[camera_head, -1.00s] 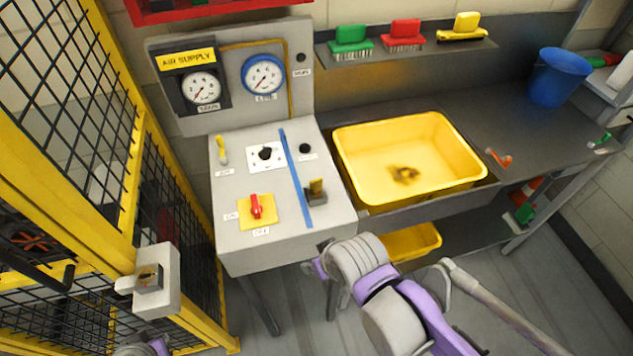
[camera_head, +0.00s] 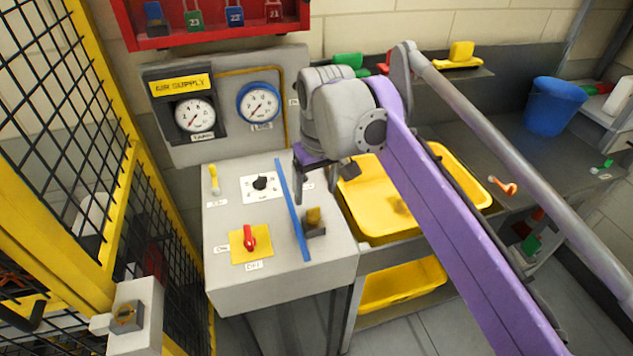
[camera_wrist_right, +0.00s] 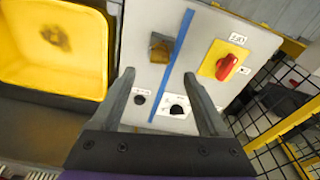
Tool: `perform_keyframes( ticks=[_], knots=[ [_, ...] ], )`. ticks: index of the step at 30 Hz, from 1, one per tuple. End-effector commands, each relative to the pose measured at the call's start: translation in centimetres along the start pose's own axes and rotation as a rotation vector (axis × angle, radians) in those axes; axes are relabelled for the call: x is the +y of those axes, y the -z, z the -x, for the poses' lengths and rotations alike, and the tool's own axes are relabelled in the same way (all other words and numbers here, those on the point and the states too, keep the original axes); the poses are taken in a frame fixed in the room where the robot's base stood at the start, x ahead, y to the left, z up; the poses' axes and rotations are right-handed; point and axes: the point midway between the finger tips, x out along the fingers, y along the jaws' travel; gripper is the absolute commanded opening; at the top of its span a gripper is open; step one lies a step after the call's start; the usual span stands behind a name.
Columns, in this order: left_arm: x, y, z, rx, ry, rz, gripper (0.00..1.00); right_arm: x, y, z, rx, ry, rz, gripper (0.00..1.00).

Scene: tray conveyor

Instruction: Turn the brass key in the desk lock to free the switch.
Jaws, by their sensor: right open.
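The brass key (camera_head: 314,215) stands in the grey lock block on the desk top (camera_head: 230,275), right of a blue strip. In the right wrist view the key (camera_wrist_right: 160,48) shows beyond my fingertips, roughly between their lines. My right gripper (camera_head: 324,186) is open and empty, above the desk's right side and apart from the key. Its two fingers also show spread in the wrist view (camera_wrist_right: 158,77). The red switch (camera_head: 250,238) sits on a yellow plate left of the strip; it also shows in the wrist view (camera_wrist_right: 227,67). My left gripper is out of view.
The blue strip (camera_head: 292,210) crosses the desk top. A black knob (camera_head: 261,183) and a yellow lever (camera_head: 213,179) lie behind the switch. Gauges (camera_head: 258,103) stand at the back. A yellow basin (camera_head: 375,227) is on the right, a yellow-framed mesh fence (camera_head: 120,190) on the left.

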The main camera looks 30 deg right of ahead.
Motion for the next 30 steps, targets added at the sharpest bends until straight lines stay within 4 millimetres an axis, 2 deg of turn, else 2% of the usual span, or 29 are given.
perform_keyframes(
  ticks=[6, 12, 18, 26, 30],
  knots=[
    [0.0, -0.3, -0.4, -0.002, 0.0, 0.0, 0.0, 0.0, 0.0, -4.2, 0.0, 0.0, 0.0, 0.78],
    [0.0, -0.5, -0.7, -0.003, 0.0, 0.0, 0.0, 0.0, 0.0, -7.0, 0.001, 0.0, 0.0, 0.78],
    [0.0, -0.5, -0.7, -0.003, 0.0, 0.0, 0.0, 0.0, 0.0, -8.1, 0.001, 0.0, 0.0, 0.78],
    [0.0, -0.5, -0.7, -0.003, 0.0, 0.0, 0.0, 0.0, 0.0, -8.1, 0.001, 0.0, 0.0, 0.78],
    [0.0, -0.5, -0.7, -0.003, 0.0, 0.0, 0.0, 0.0, 0.0, -8.1, 0.001, 0.0, 0.0, 0.52]
  ],
)
